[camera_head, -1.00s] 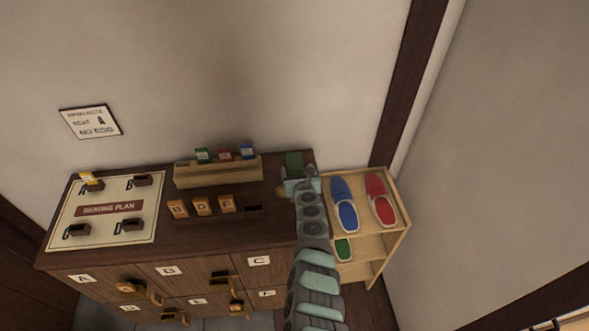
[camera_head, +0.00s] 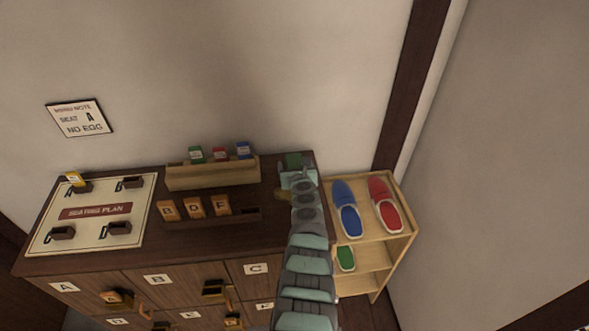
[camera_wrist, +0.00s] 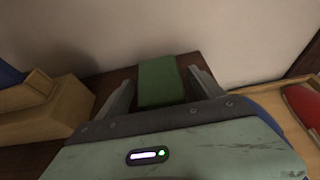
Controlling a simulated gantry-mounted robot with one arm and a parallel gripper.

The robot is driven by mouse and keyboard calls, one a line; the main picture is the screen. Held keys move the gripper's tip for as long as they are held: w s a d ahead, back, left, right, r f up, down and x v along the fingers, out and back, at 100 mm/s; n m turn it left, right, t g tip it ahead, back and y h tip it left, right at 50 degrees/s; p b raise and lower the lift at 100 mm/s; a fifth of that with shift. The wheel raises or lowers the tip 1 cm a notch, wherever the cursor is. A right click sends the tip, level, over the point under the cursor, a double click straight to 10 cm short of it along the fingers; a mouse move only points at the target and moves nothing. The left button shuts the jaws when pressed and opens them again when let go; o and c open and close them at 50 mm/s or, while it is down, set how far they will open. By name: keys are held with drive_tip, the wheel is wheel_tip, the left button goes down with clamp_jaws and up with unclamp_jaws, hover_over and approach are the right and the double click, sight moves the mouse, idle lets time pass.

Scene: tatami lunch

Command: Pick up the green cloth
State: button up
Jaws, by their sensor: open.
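The green cloth (camera_head: 293,161) lies at the back right corner of the dark wooden cabinet top, partly hidden by my arm in the head view. In the wrist view the green cloth (camera_wrist: 161,82) shows as a flat strip between my two fingers, its near end hidden behind the gripper body. My gripper (camera_head: 296,172) is over that corner, with its fingers (camera_wrist: 160,80) spread apart on either side of the cloth. The fingers look clear of the cloth, with dark wood showing between. I cannot tell how high they are above the top.
A wooden rack (camera_head: 212,176) with coloured cards stands left of the gripper, also close in the wrist view (camera_wrist: 50,110). Lettered tags (camera_head: 194,208) and a seating plan board (camera_head: 60,238) lie further left. A shoe shelf (camera_head: 400,244) adjoins on the right. A wall rises behind.

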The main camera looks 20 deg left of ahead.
drive_tip(key=c, duration=1.4)
